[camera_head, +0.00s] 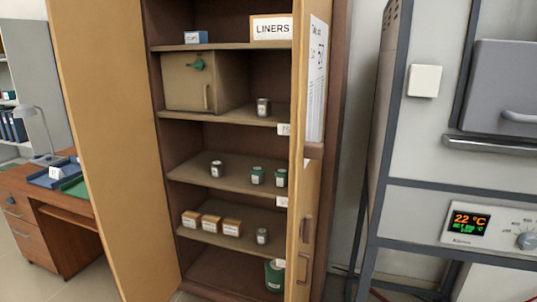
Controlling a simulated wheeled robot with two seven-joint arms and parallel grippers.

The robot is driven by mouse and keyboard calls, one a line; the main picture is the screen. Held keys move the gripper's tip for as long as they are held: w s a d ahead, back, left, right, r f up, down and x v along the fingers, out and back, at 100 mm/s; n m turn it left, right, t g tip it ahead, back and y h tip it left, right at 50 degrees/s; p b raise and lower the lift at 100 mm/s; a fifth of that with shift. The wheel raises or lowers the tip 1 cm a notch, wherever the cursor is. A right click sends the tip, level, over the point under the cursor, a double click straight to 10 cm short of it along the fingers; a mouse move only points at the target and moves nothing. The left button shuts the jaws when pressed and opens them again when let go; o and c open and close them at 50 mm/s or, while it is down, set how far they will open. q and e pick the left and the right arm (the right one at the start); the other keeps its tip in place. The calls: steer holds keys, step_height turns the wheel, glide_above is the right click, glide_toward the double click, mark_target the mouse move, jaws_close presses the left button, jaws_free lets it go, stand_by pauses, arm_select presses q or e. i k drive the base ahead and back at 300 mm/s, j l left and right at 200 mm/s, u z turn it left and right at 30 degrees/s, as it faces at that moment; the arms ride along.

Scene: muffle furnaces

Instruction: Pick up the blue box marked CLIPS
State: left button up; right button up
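A small blue box (196,37) sits on the top shelf of the open wooden cabinet, at its left side. The writing on the box is too small to read, so I cannot tell whether it says CLIPS. It stands apart from the white-fronted LINERS box (271,28) on the same shelf. Neither of my grippers is in the head view.
The left cabinet door (103,140) and right door (306,215) stand open. Jars and small boxes fill lower shelves. A desk (62,215) stands left, a furnace (465,130) right.

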mark_target(194, 37)
steer(key=i+j+z, duration=0.15)
steer(key=j, duration=0.6)
steer(key=j+z, duration=0.1)
steer(key=j, duration=0.65)
steer(key=j+z, duration=0.15)
steer(key=j, duration=0.65)
steer(key=j+z, duration=0.1)
steer(key=j, duration=0.7)
steer(key=j+z, duration=0.15)
steer(key=j, duration=0.6)
steer(key=j+z, duration=0.1)
steer(key=j, duration=0.7)
steer(key=k+j+z, duration=0.15)
steer(key=j, duration=0.6)
steer(key=k+j+z, duration=0.15)
steer(key=j, duration=0.6)
steer(key=i+l, duration=0.1)
steer(key=l, duration=0.2)
steer(key=i+l, duration=0.1)
steer(key=l, duration=0.25)
